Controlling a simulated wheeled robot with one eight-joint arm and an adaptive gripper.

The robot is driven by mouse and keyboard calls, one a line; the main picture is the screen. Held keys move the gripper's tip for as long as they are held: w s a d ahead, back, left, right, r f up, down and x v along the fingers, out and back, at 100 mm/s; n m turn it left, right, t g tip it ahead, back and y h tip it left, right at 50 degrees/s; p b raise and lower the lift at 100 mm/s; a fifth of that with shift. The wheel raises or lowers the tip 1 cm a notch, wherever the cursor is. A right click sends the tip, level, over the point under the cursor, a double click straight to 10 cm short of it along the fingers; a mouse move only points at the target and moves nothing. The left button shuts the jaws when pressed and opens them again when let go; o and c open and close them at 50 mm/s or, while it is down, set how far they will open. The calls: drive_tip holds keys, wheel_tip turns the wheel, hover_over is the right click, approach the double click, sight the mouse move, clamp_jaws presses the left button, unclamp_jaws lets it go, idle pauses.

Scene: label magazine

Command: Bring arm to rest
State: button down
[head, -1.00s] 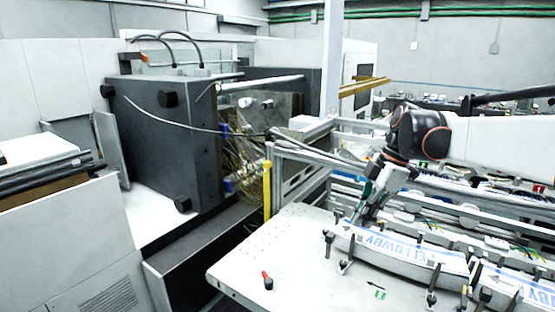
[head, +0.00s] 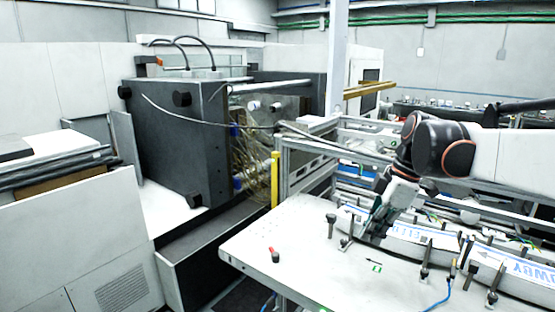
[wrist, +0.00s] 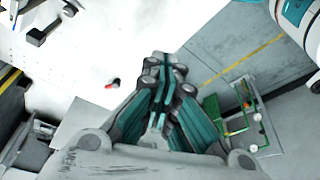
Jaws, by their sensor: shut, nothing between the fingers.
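My gripper (head: 373,232) is shut and empty. In the head view it points down over the back edge of the white table (head: 300,235), in front of the label holders. The wrist view shows its closed fingers (wrist: 163,62) with the pale table surface and grey floor beyond; the gap to the table cannot be judged. My arm reaches in from the right side of the head view, bent at a dark joint. A long white label magazine (head: 425,235) with blue lettering lies beside and partly behind the gripper.
Several black upright clamps (head: 331,226) stand along the magazine. A yellow post (head: 275,180) and a dark machine (head: 180,140) stand at left.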

drive_tip(key=s+a+f+m+t+h+b, duration=0.1)
drive_tip(key=s+f+m+t+b, duration=0.2)
drive_tip(key=s+f+m+b, duration=0.5)
drive_tip(key=s+f+m+t+h+b, duration=0.2)
drive_tip(key=s+f+m+b, duration=0.5)
drive_tip(key=f, duration=1)
drive_tip(key=s+t+b, duration=0.1)
drive_tip(key=s+b, duration=0.1)
drive_tip(key=s, duration=0.2)
drive_tip(key=shift+a+f+m, duration=0.15)
drive_tip(key=shift+a+m, duration=0.2)
drive_tip(key=shift+m, duration=0.05)
